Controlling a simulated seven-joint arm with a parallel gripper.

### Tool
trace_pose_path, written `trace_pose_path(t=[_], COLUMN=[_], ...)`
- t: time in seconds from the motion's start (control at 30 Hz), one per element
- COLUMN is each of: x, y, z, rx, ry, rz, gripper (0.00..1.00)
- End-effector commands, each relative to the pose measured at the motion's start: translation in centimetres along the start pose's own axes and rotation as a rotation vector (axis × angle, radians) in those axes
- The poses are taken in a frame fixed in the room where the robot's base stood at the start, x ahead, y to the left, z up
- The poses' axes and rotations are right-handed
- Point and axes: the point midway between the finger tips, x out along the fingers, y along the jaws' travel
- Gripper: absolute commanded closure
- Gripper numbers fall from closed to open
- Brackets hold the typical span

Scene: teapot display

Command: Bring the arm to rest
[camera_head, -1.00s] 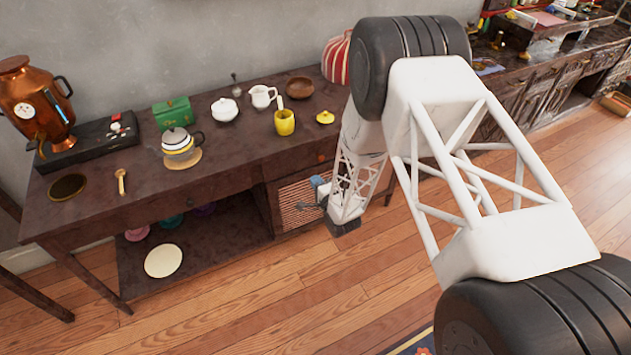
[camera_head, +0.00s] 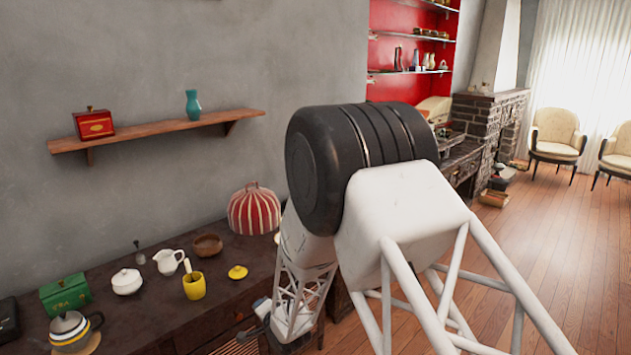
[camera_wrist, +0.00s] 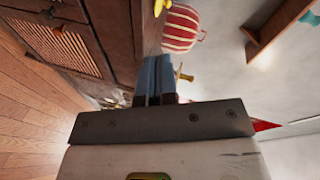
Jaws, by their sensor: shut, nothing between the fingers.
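My gripper (camera_wrist: 155,70) shows in the wrist view with its two blue-grey fingers side by side, shut and empty. In the head view my gripper (camera_head: 262,308) is small, at the front edge of the dark wooden table (camera_head: 150,318), low beside my white arm links. The arm is folded, with its large black joint high in the middle of the picture. The arm hides part of the table's right end.
On the table stand a green tin (camera_head: 66,295), a striped teapot (camera_head: 70,330), a white pot (camera_head: 127,281), a white jug (camera_head: 168,262), a yellow cup (camera_head: 194,286), a brown bowl (camera_head: 207,245) and a striped cosy (camera_head: 254,210). A wall shelf (camera_head: 155,130) hangs above. Floor (camera_head: 540,260) is clear at right.

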Motion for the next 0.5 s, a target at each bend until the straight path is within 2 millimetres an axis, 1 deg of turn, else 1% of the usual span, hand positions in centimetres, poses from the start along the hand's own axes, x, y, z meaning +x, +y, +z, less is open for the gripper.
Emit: trace_pose_path(t=[0.03,0.1,0.27,0.37,0.5], x=[-0.9,-2.2,-5.6,-8.1,-11.9], y=[-1.2,-2.3,-4.7,-6.0,-7.8], z=[-1.6,-3.4,-7.2,-9.3,-12.0], rx=[-0.029,-0.073,-0.165,-0.218,-0.288], ry=[0.014,0.026,0.044,0.048,0.044], rz=[0.029,0.076,0.187,0.257,0.352], gripper=[1.0,1.0,1.0,1.0,1.0])
